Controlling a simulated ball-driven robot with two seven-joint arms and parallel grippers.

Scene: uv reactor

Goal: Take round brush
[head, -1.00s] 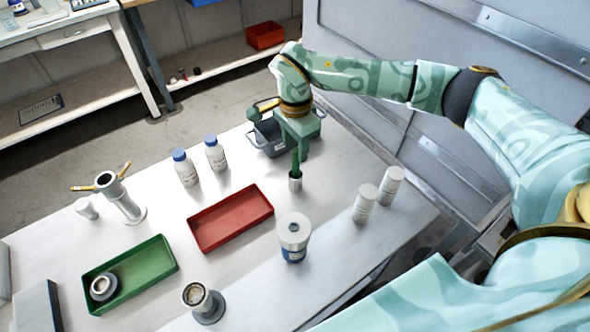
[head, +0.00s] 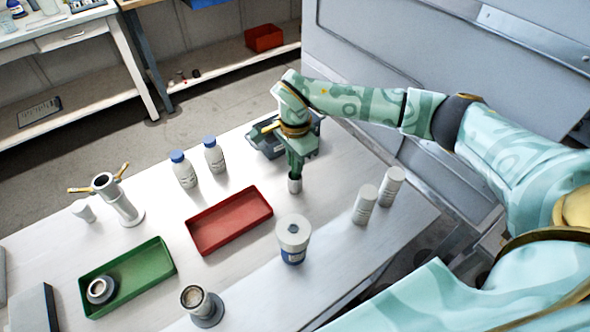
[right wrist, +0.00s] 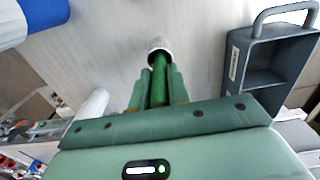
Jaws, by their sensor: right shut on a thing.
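The round brush (right wrist: 158,82) shows in the right wrist view as a green rod between the two green fingers of my right gripper (right wrist: 158,72). Its far end meets a short pale grey cylinder (right wrist: 160,46); I cannot tell whether this is a cup or part of the brush. In the head view the grey cylinder (head: 295,184) stands upright on the table, with my right gripper (head: 296,168) directly above it, shut on the brush. The gripper hides most of the brush there. My left gripper is not in view.
A dark grey handled tray (head: 268,146) is close behind the gripper. A red tray (head: 229,220), a white tub (head: 293,230), two white bottles (head: 365,204) and two blue-capped bottles (head: 184,172) stand around. A green tray (head: 126,275) is farther left.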

